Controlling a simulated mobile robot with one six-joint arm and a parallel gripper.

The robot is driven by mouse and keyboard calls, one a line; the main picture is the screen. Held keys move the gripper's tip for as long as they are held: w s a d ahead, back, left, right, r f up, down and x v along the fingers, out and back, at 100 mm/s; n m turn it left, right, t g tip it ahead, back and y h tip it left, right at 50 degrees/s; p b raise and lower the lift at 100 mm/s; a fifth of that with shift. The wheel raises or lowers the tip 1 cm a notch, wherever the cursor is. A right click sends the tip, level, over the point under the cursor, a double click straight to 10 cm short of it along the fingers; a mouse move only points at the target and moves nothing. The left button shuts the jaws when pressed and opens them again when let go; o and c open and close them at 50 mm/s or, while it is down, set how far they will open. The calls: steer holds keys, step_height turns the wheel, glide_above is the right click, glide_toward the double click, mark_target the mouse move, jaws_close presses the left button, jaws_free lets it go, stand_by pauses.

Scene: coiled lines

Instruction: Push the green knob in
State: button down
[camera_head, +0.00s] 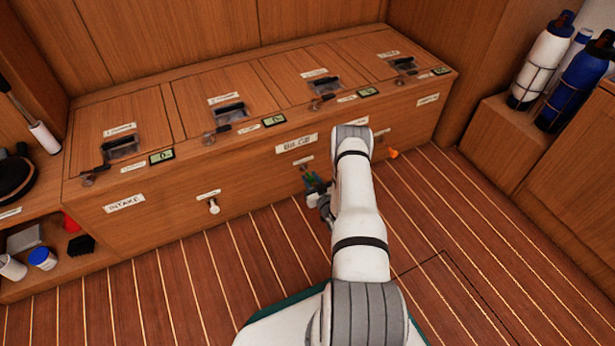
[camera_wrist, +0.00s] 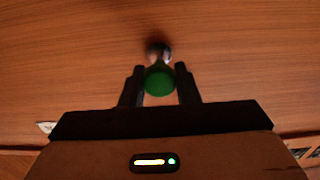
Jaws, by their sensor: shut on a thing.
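The green knob (camera_wrist: 159,82) shows in the wrist view, on a short stem with a shiny metal collar at the wooden panel. It stands out from the panel. My gripper (camera_wrist: 160,88) has one dark finger on each side of the knob and is shut on it. In the head view my gripper (camera_head: 318,190) is at the front of the long wooden cabinet (camera_head: 255,180), below the BILGE label (camera_head: 297,143). My arm hides part of this area, and a little green shows at the fingers.
A white knob (camera_head: 213,206) sticks out of the cabinet front to the left, and an orange knob (camera_head: 393,154) to the right. Latched lids with small displays line the cabinet top. Bottles (camera_head: 541,62) stand at the right. The striped floor (camera_head: 190,290) in front is clear.

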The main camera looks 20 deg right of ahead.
steer(key=c, duration=1.1)
jaws_free()
steer(key=shift+w, duration=0.1)
steer(key=s+p, duration=0.3)
steer(key=s, duration=0.3)
steer(key=shift+s+d+r, duration=0.1)
steer(key=shift+s, duration=0.85)
